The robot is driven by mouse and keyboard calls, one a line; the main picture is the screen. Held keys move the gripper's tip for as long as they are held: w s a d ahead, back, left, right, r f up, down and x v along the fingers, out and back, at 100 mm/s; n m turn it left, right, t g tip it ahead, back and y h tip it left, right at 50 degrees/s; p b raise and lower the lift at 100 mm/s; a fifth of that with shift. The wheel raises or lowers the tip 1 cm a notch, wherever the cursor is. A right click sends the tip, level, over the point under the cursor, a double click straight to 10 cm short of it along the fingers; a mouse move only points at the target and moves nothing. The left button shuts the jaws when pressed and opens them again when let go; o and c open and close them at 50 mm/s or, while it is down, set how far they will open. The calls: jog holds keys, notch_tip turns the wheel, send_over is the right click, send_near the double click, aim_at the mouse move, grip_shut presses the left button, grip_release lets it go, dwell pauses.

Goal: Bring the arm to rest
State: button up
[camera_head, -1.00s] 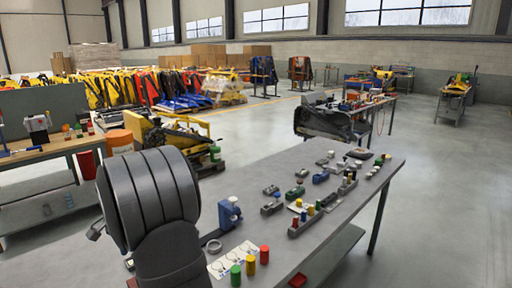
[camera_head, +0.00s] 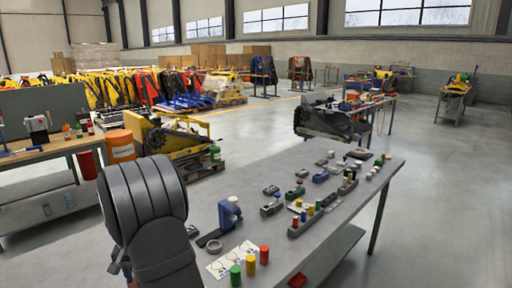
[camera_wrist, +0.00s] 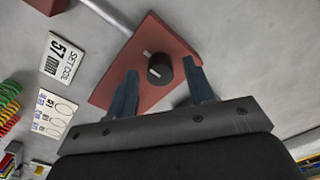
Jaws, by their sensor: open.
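Beyond the fingers is a red plate (camera_wrist: 117,85) with a round black knob (camera_wrist: 160,68) on a grey surface. The knob appears between the fingertips in the picture; I cannot tell the gap in height. In the head view my arm fills the left foreground, and the fingers do not show there.
The grey workbench (camera_head: 345,205) carries several small carriers, coloured cylinders, a blue device (camera_head: 229,214) and a white card (camera_head: 234,259). In the wrist view a "57 mm" card (camera_wrist: 62,58) lies left of the red plate. Open floor (camera_head: 440,190) lies right of the bench.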

jog(key=n, duration=1)
dwell(0.5)
jog(key=o, duration=1)
jog(key=shift+o, duration=0.6)
jog(key=shift+w+a+r+t+y, duration=0.2)
jog(key=shift+w+a+r, duration=0.1)
jog(key=shift+w+r, duration=0.25)
jog(key=shift+w+a+r+t+y, duration=0.1)
jog(key=shift+w+a+r+y, duration=0.15)
jog(key=shift+w+r, duration=0.3)
jog(key=w+d+r+m+g+y, duration=0.1)
jog(key=w+d+r+m, duration=0.25)
jog(key=r+m, duration=0.35)
jog(key=w+d+r+m+g+y, duration=0.1)
jog(key=w+d+r+m+g, duration=0.1)
jog(key=d+r+m, duration=0.35)
jog(key=w+d+r+m+g, duration=0.1)
jog(key=w+d+r+m, duration=0.2)
jog(key=r+m, duration=0.6)
jog(key=x, duration=1)
jog(key=shift+a, duration=0.2)
